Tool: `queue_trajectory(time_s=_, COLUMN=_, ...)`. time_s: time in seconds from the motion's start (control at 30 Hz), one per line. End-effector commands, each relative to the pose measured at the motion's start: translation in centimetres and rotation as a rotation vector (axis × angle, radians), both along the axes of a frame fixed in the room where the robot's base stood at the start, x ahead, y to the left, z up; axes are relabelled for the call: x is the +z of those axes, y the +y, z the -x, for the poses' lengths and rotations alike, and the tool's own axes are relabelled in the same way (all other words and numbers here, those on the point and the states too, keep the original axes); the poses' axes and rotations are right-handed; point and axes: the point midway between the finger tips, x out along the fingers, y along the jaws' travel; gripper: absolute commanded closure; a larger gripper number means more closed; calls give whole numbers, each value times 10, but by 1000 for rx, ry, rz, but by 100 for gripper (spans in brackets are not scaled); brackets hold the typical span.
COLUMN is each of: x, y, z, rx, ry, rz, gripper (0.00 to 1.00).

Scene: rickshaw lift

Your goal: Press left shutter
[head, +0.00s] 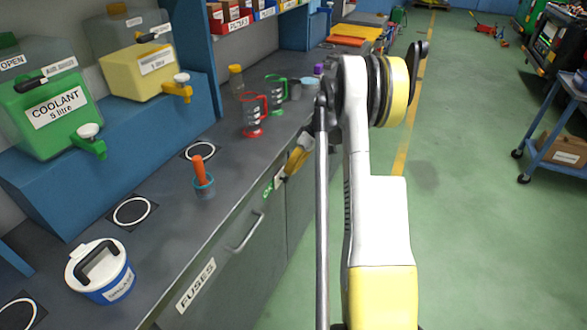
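I cannot make out a shutter or a labelled shutter button in the head view. My white and yellow arm rises through the middle and hides what is behind it. A small yellow and dark part (298,158) shows just left of the arm, by the bench front; it may be my gripper, but its fingers cannot be made out.
The grey bench (165,215) on the left carries a blue-white tub (115,285), an orange-handled tool in a blue cup (204,188), a red-trimmed jug (254,118) and a coolant container (50,115). Green floor (455,150) lies clear on the right, before a blue cart (550,105).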

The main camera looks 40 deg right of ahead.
Motion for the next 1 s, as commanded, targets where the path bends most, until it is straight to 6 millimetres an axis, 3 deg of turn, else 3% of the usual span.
queue_trajectory(time_s=0.27, x=1, y=5, z=2, rx=1, ry=0, rz=0, gripper=100)
queue_trajectory(time_s=0.5, x=0, y=51, z=21, rx=2, ry=0, rz=0, gripper=100)
queue_trajectory(time_s=0.63, x=0, y=67, z=28, rx=2, ry=1, rz=0, gripper=100)
queue_trajectory(time_s=1.0, x=0, y=70, z=29, rx=0, ry=0, rz=0, gripper=100)
